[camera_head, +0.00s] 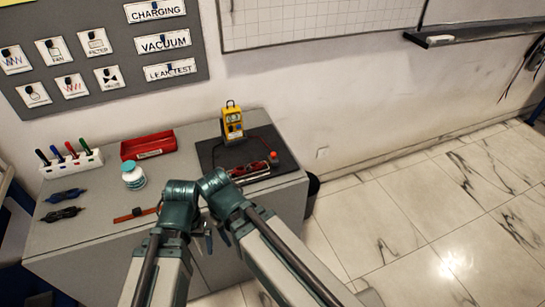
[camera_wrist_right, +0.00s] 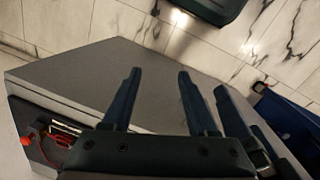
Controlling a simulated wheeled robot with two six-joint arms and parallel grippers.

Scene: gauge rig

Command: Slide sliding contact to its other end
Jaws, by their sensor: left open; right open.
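A red and silver slide device (camera_head: 248,172) lies on the black mat (camera_head: 213,150), with red wire around it. It also shows at the left edge of the right wrist view (camera_wrist_right: 65,128). It is too small to tell the sliding contact or which end it sits at. My left gripper (camera_head: 207,240) hangs at the table's front edge, open and apart from the device, partly hidden by my arms. My right gripper (camera_wrist_right: 158,72) is open and empty, with its fingers toward the table's front edge; in the head view my arm hides it.
A yellow meter (camera_head: 232,123) stands at the mat's back, with a red knob (camera_head: 273,157) to the right. A red bin (camera_head: 148,145), white jar (camera_head: 133,176), pen rack (camera_head: 72,165) and orange strip (camera_head: 134,215) occupy the table's left. My forearms are close together.

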